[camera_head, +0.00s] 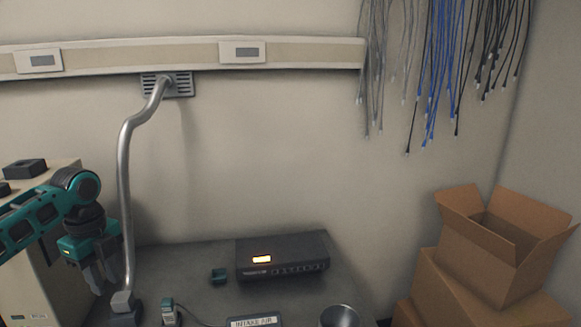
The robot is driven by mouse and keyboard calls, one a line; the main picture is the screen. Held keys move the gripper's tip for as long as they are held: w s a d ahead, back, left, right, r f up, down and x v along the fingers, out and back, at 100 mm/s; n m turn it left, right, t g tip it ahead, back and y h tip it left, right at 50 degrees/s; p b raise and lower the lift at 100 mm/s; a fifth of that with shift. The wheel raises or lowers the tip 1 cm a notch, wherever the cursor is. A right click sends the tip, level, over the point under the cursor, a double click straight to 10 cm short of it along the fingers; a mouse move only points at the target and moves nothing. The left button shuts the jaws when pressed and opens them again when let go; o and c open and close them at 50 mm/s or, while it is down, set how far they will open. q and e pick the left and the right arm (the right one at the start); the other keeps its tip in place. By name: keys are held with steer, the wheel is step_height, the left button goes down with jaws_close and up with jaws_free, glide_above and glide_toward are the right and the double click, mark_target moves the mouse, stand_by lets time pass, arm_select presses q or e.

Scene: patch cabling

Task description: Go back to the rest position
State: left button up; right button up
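My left gripper (102,278) is at the left, with its arm coming in from the left edge. Its dark fingers point down beside the metal pipe, over the left end of the grey table (190,265). No object shows between the fingers, but the pipe is close by and I cannot tell how far apart they are. My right gripper is not in view. A black switch box (285,270) with a lit orange display and a row of ports sits at the table's back.
A bent metal pipe (124,180) rises from the table to a wall vent. Cardboard boxes (485,255) stand right; cables (440,75) hang above. A beige cabinet (28,290) stands left.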

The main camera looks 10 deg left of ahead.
arm_select(q)
steer(key=s+d+f+n, duration=0.2)
steer(key=s+d+f, duration=0.25)
steer(key=d, duration=0.25)
steer(key=s+d+f+n+t+h, duration=0.1)
steer(key=s+d+f, duration=0.2)
steer(key=d+f, duration=0.35)
steer(key=s+d+f+n, duration=0.25)
steer(key=d+f, duration=0.25)
steer(key=d, duration=0.3)
steer(key=s+r+n+t, duration=0.2)
steer(key=s+n+t, duration=0.1)
steer(key=s+n, duration=1.15)
steer(key=w+d+f+m+t+h, duration=0.1)
steer(key=w+d+f+m+t, duration=0.1)
steer(key=w+f+t, duration=0.4)
steer(key=shift+w+d+f+t, duration=0.15)
steer(key=shift+d+f+t, duration=0.3)
steer(key=shift+f, duration=1)
